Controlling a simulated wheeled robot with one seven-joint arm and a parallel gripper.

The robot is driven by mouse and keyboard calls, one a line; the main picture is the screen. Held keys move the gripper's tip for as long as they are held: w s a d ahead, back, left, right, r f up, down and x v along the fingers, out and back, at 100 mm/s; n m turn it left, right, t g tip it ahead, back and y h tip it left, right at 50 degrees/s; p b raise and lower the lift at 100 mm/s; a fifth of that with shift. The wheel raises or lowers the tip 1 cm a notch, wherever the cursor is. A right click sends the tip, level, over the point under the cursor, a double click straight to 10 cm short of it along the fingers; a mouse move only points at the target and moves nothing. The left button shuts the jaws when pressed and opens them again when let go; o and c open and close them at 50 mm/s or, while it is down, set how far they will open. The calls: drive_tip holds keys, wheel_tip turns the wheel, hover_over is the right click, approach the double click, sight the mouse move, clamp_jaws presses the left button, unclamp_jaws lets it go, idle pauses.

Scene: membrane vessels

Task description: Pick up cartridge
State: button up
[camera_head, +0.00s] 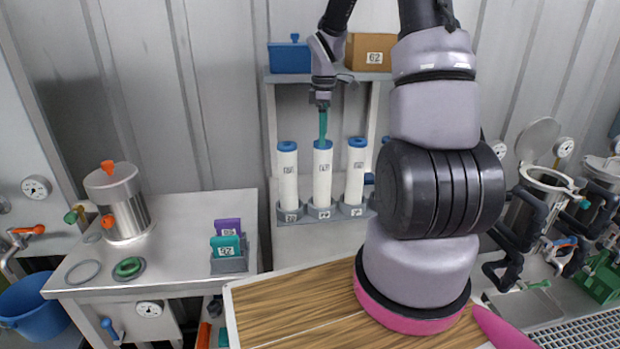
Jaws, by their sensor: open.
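Several white cartridges with blue caps stand upright in a grey rack (305,218) on the wall: the left one (288,180), the middle one (322,180) and the right one (355,178). A bit of blue beside my arm may be another cap, mostly hidden. My gripper (323,138) points straight down over the middle cartridge. Its teal fingers are seen edge-on, with their tips at or just above the blue cap. The gripper is open; whether the fingers touch the cap cannot be told.
A blue box (290,58) and a brown box (371,52) sit on the shelf above. A steel table (190,210) at left bears a lidded vessel (119,200) and a small holder (230,264). Open vessels (538,205) stand at right. My arm blocks the centre right.

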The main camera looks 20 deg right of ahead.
sight(322, 162)
wheel_tip(322, 162, down, 10)
drive_tip(key=shift+s+a+f, duration=0.1)
clamp_jaws()
idle(0.5)
